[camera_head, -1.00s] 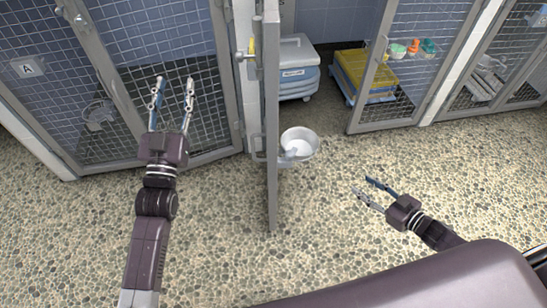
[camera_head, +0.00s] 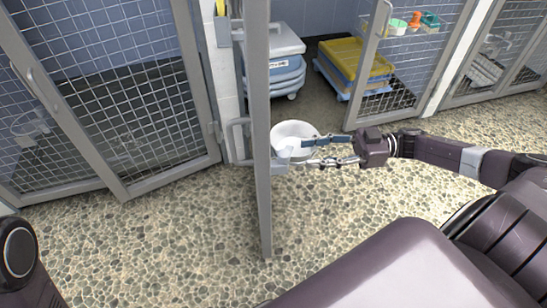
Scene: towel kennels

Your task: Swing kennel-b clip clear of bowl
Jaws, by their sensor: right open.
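A pale round bowl (camera_head: 292,130) sits just right of the open kennel door (camera_head: 261,190), which is seen nearly edge-on. My right gripper (camera_head: 305,153) comes in from the right with its two fingers apart, pointing left. Its fingertips overlap the bowl's lower right side in the picture; I cannot tell whether they touch. A small pale piece (camera_head: 284,155) shows at the bowl's lower front, partly hidden by the door edge and fingers. I cannot tell for sure whether it is the clip. My left gripper is out of view.
A grey looped handle (camera_head: 238,140) is left of the door edge. Stacked grey-blue bins (camera_head: 285,65) and a yellow tray (camera_head: 360,60) are in the kennel behind. Closed mesh doors (camera_head: 105,100) stand left. The pebbled floor (camera_head: 180,230) in front is clear.

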